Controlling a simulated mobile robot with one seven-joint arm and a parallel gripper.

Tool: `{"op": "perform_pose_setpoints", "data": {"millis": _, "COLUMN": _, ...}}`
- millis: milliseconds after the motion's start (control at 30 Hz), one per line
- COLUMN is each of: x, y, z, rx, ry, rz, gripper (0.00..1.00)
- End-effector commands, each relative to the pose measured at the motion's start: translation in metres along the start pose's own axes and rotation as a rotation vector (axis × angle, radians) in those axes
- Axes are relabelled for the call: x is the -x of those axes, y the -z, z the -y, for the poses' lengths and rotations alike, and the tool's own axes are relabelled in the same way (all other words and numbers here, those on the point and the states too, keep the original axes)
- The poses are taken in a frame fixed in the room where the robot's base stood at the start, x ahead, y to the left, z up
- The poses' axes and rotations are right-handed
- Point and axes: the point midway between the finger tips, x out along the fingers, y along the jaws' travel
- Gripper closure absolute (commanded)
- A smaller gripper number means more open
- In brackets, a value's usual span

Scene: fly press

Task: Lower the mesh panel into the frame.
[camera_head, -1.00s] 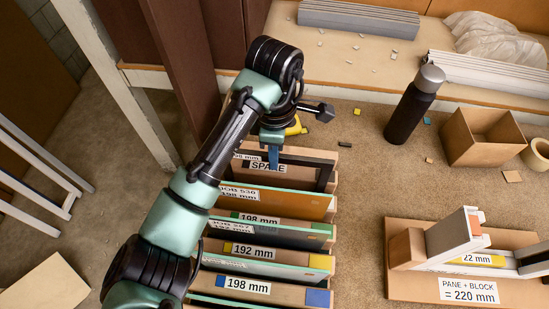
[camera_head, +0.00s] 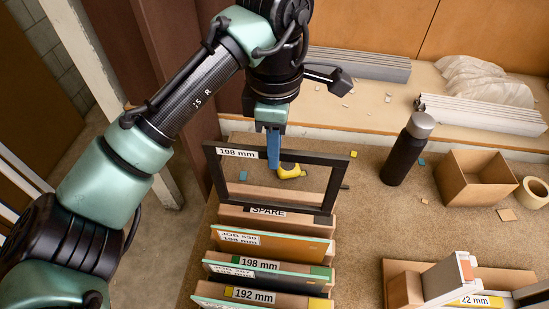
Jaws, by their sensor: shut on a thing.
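My gripper (camera_head: 273,160) is shut on the top rail of a dark rectangular panel (camera_head: 332,184) labelled 198 mm. The panel stands upright with its lower edge at the rear "SPARE" slot of the rack (camera_head: 232,214). Its middle looks see-through; I cannot make out any mesh in it. Whether its bottom still touches the slot is hard to tell. A pale, partly cut-off frame piece (camera_head: 449,282) stands on a cardboard-coloured base (camera_head: 397,270) at the lower right; I cannot tell whether it is the task's frame.
Several labelled panels, including an orange one (camera_head: 285,248), stand in the rack nearer me. A black bottle (camera_head: 403,155), open cardboard box (camera_head: 475,182) and tape roll (camera_head: 533,192) stand at right. A yellow tool (camera_head: 291,171) lies behind the panel. Bench between rack and base is clear.

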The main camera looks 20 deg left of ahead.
Motion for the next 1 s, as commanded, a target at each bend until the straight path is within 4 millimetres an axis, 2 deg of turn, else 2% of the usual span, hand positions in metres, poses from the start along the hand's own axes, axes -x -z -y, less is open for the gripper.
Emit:
{"op": "perform_pose_setpoints", "data": {"millis": 200, "x": 0.025, "y": 0.0, "z": 0.0, "rx": 0.001, "ry": 0.0, "rz": 0.001, "gripper": 1.0}}
{"op": "perform_pose_setpoints", "data": {"millis": 800, "x": 0.079, "y": 0.0, "z": 0.0, "rx": 0.0, "ry": 0.0, "rz": 0.001, "gripper": 1.0}}
{"op": "perform_pose_setpoints", "data": {"millis": 1000, "x": 0.081, "y": 0.0, "z": 0.0, "rx": 0.0, "ry": 0.0, "rz": 0.001, "gripper": 1.0}}
